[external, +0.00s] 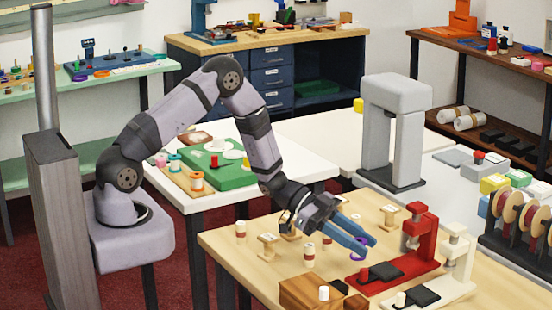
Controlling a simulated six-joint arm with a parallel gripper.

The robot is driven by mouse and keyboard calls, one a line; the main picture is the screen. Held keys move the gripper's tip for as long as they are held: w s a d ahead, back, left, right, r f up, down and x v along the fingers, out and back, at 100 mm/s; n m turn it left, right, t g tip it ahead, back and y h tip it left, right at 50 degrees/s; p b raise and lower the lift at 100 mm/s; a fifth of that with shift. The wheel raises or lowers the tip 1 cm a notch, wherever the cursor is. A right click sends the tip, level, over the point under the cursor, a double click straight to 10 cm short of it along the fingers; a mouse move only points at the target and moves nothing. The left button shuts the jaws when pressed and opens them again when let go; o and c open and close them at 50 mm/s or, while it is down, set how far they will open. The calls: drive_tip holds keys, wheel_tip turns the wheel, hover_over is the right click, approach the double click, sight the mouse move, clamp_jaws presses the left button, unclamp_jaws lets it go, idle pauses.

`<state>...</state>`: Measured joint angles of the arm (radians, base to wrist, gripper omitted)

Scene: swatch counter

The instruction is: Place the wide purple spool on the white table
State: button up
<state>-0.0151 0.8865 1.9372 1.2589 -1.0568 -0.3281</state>
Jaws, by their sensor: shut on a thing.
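My gripper (367,246) has long blue fingers and hangs above the light wooden table (225,247). It is shut on the purple spool (359,251), of which only a purple curved edge shows at the fingertips. The fingers hide the rest, so its width is hard to judge. I cannot tell whether the spool touches the wood. The white table (311,172) stands behind and to the left of the wooden one, under my arm.
Several wooden spools (268,243) stand near my gripper. A red press (415,235), a cream press (452,268) and a brown wooden box (308,293) are close by. A tall grey machine (397,125) stands behind. The white table's right part looks clear.

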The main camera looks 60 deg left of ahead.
drive_tip(key=shift+f, duration=1.25)
drive_tip(key=shift+f, duration=0.15)
drive_tip(key=o, duration=1)
drive_tip(key=shift+r, duration=0.2)
drive_tip(key=b+v, duration=0.1)
drive_tip(key=v, duration=1.1)
drive_tip(key=shift+f, duration=0.1)
drive_tip(key=shift+c, duration=1.1)
